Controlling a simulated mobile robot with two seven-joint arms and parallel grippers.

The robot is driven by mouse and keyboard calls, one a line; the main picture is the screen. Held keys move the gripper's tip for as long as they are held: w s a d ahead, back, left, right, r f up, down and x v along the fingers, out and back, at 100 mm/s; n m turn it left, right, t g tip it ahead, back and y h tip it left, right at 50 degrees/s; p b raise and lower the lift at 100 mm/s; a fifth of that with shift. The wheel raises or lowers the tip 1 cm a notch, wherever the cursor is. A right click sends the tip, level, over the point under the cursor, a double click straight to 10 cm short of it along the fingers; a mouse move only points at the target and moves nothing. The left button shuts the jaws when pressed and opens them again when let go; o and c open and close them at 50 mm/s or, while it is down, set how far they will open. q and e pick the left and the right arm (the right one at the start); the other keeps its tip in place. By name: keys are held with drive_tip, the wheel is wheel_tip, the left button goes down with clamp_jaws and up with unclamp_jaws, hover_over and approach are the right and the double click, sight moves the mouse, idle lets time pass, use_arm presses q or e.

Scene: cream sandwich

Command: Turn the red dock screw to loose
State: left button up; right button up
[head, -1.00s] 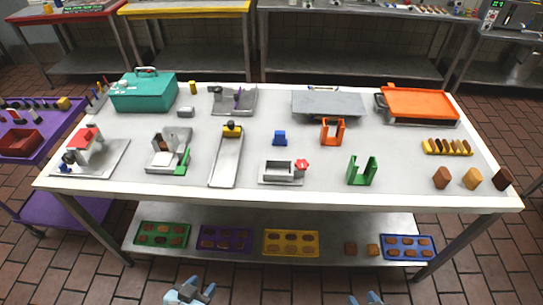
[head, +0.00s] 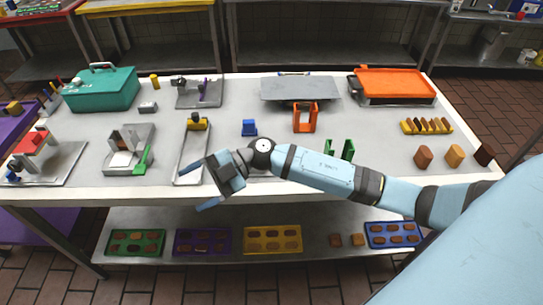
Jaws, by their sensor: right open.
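The red dock screw is hidden now behind my right wrist and forearm. The small grey dock that carries it is mostly covered too; only a sliver of its base (head: 258,175) shows under the arm. My right gripper (head: 197,187) reaches in from the right across the table's front. It is open and empty, its fingers pointing left above the front edge, to the left of the dock. My left gripper is not in view.
A grey tray with a yellow block (head: 198,123) lies just behind the gripper. A blue block (head: 249,128), an orange stand (head: 305,117) and a partly covered green stand (head: 347,150) are near my arm. Colored trays, including a yellow one (head: 272,252), sit on the lower shelf.

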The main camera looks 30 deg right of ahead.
drive_tip(key=w+d+m+h+b, duration=0.2)
drive_tip(key=w+d+h, duration=0.3)
drive_tip(key=d+h, duration=0.6)
drive_tip(key=w+d+m+h+b, duration=0.2)
drive_tip(key=w+d+h, duration=0.35)
drive_tip(key=d, duration=1.05)
drive_tip(key=shift+h, duration=0.35)
wheel_tip(320, 180, down, 13)
drive_tip(key=shift+a+r+p, duration=0.1)
drive_tip(key=shift+a+p, duration=0.05)
drive_tip(key=shift+p, duration=0.2)
drive_tip(key=c, duration=0.9)
